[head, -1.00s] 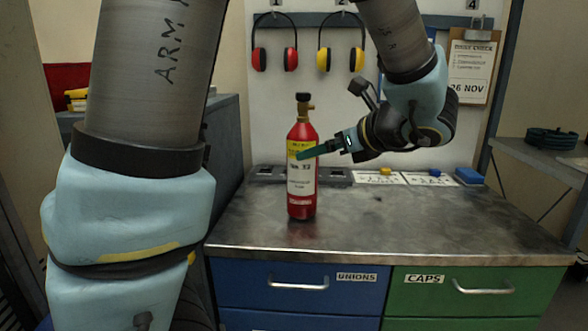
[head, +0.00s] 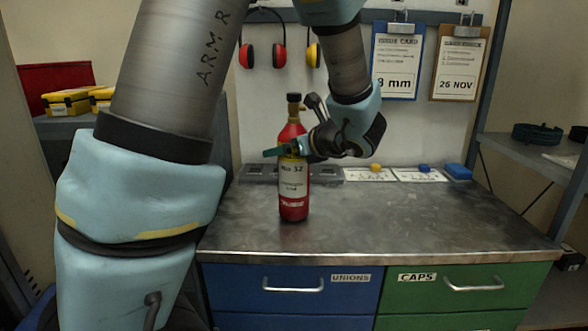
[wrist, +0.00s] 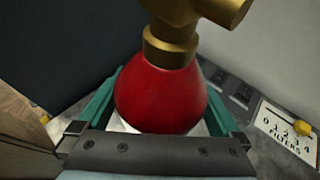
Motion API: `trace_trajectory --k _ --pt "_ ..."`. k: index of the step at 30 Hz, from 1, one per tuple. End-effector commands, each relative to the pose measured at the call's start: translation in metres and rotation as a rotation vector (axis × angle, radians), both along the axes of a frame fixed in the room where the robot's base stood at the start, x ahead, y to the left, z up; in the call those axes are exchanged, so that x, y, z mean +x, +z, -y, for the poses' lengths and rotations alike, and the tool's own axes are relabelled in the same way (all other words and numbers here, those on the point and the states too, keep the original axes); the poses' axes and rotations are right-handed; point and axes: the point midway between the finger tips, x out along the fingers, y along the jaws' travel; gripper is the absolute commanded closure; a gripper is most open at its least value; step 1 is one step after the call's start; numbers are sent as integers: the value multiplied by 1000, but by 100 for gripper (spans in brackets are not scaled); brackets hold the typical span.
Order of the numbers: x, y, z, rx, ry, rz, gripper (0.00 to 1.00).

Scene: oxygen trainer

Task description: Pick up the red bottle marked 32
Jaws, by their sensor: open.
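The red bottle marked 32 (head: 293,205) stands upright on the metal bench top (head: 400,215) in the head view. It has a brass valve, a black cap and a white and yellow label. My gripper (head: 281,152) is at the bottle's upper part, below the shoulder, reaching in from the right. In the wrist view the bottle's red shoulder (wrist: 160,95) and brass neck lie between the two green fingers, one on each side. The jaws are open around the bottle. The fingertips are mostly hidden behind it in the wrist view.
Behind the bottle is a grey slotted holder (head: 325,174). Labelled white cards, a yellow piece (head: 376,168) and blue pieces (head: 458,171) lie along the bench's back right. Ear defenders (head: 263,50) hang on the back board. The bench's front and right are clear.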

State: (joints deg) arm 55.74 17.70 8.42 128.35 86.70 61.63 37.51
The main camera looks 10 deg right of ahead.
Motion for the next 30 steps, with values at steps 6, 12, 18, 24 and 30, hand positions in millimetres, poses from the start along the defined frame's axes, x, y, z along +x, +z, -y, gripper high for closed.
trace_trajectory --k 6,12,18,24,30 --pt "3 -2 -1 0 -1 0 0" --pt "2 -1 -1 0 -1 0 17" --pt "2 -1 -1 0 -1 0 39" --pt "2 -1 -1 -1 -1 -1 62" --pt "2 -1 -1 -1 -1 -1 84"
